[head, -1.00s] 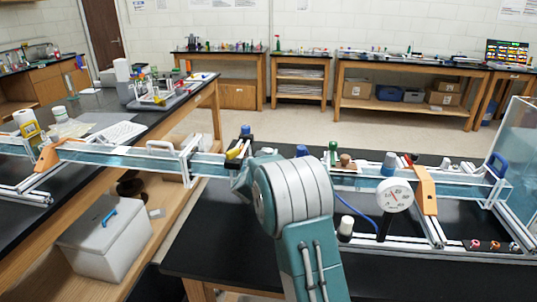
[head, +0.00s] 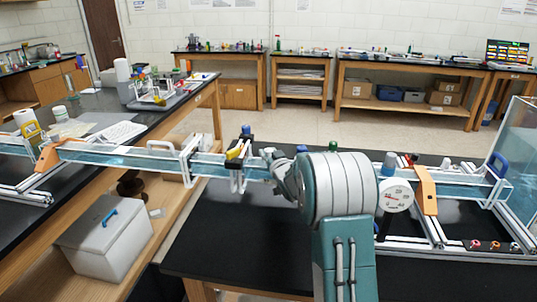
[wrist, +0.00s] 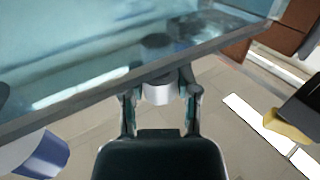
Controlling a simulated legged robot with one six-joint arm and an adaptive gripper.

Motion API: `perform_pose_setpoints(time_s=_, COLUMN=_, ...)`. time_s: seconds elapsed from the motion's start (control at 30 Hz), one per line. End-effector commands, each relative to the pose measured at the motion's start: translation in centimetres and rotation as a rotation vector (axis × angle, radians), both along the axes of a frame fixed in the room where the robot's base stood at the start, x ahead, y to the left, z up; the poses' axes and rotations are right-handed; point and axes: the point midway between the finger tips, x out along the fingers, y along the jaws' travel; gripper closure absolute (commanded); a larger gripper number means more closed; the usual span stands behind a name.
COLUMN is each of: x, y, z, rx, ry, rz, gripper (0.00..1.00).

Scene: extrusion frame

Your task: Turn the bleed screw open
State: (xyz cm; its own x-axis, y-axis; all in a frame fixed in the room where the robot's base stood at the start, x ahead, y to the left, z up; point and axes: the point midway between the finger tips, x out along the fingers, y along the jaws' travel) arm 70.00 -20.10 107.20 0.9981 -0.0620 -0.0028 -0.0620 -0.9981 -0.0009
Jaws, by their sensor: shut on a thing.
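In the wrist view, my gripper (wrist: 160,92) is shut on a short pale cylindrical knob (wrist: 158,93), with one finger on each side. I take this knob for the bleed screw, but no label shows. It sits by the edge of a clear, water-filled channel (wrist: 90,75), and a dark round part shows behind it through the clear wall. How far the knob is turned cannot be told. In the head view, my arm hides my fingertips and the knob. A round dial gauge (head: 397,196) stands just right of my arm, its left edge partly covered.
The long clear channel (head: 120,156) runs across the benches. A yellow handle (head: 235,153), a blue knob (head: 246,131) and a green knob (head: 333,146) stand along it. An orange bracket (head: 427,190) is right of the gauge. The black benchtop (head: 240,230) is clear in front.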

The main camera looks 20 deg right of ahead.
Motion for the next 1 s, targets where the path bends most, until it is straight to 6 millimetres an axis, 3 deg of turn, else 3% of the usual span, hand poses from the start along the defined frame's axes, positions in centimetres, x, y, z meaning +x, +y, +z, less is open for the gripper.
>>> perform_pose_setpoints(time_s=0.5, x=0.10, y=-0.03, z=0.15, rx=-0.002, ry=-0.004, rz=0.297, gripper=1.00)
perform_pose_setpoints(time_s=1.0, x=0.08, y=0.03, z=0.23, rx=-0.001, ry=-0.005, rz=0.378, gripper=1.00)
